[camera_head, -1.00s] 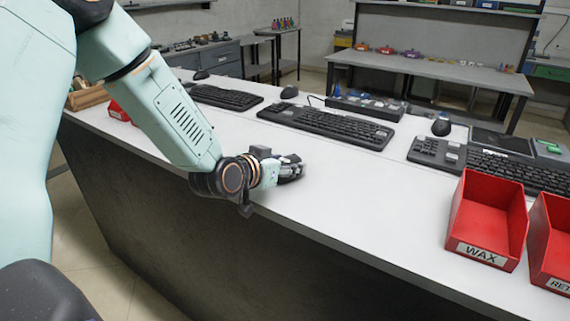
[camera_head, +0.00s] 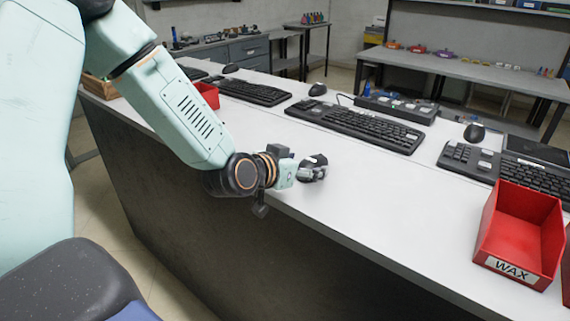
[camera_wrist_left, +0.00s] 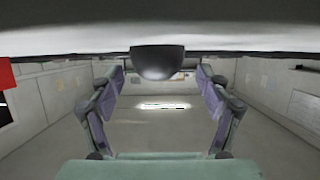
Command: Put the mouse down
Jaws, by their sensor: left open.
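A dark rounded mouse (camera_head: 319,158) is at the fingers of my left gripper (camera_head: 312,171), near the front edge of the white desk (camera_head: 400,215). In the left wrist view the two fingers of my left gripper (camera_wrist_left: 160,82) are spread wide. The mouse (camera_wrist_left: 158,62) shows there as a dark rounded shape between the fingertips, with a gap on each side. It meets the dark band along the top of that picture, which looks like the desk's edge. The fingers partly hide the mouse in the head view. My right gripper is not in view.
A red WAX bin (camera_head: 520,235) stands at the right. Several keyboards, one in the middle (camera_head: 355,128), line the back of the desk, with other mice (camera_head: 318,89) (camera_head: 474,132) beside them. Another red bin (camera_head: 208,95) is behind my left arm. The desk between gripper and WAX bin is clear.

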